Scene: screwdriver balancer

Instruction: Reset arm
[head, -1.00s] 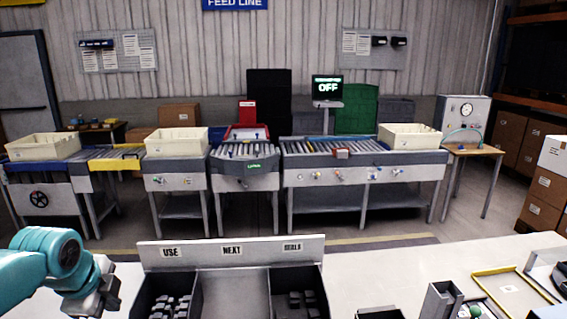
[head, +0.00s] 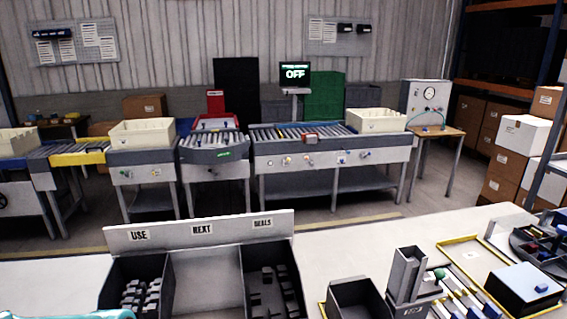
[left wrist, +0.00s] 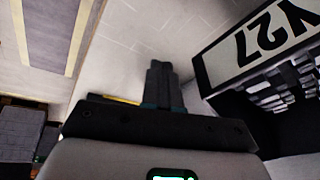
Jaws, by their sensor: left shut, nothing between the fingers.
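My left gripper (left wrist: 163,78) shows in the left wrist view with its two dark fingers together and nothing between them. It is over the pale worktop, beside a dark bin with a large white label (left wrist: 262,42) and small dark parts inside. In the head view only a teal piece of my left arm shows at the bottom left edge, and the gripper itself is out of frame. My right gripper is in neither view.
To the right are an open dark box (head: 357,298), a yellow-edged tray (head: 470,252) and a dark round tray (head: 540,245). A conveyor line (head: 330,165) stands behind, across the floor.

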